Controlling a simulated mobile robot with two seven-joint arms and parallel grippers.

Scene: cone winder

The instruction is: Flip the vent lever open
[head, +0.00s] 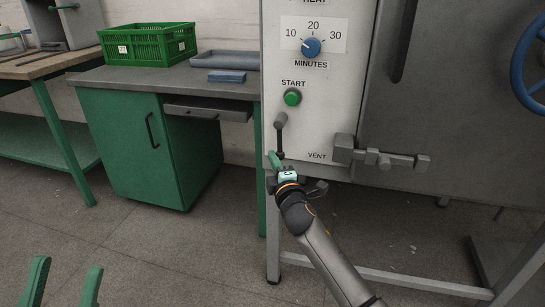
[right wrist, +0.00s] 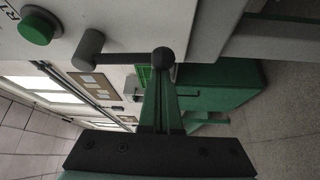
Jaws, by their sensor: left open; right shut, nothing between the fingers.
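The vent lever (head: 280,137) is on the lower left of the white machine panel, left of the VENT label. Its rod hangs down from a grey pivot to a dark ball knob. In the right wrist view the grey pivot (right wrist: 89,48) is at left and the ball knob (right wrist: 163,58) is at the end of the rod. My right gripper (head: 273,156) is shut and empty, its green fingertips right at the knob. Whether they touch it I cannot tell. My left gripper (head: 68,266) is open and empty at the lower left, far from the panel.
A grey latch (head: 381,158) sticks out to the right. A grey-topped bench (head: 150,76) with a green crate (head: 147,44) stands left. The floor between is clear.

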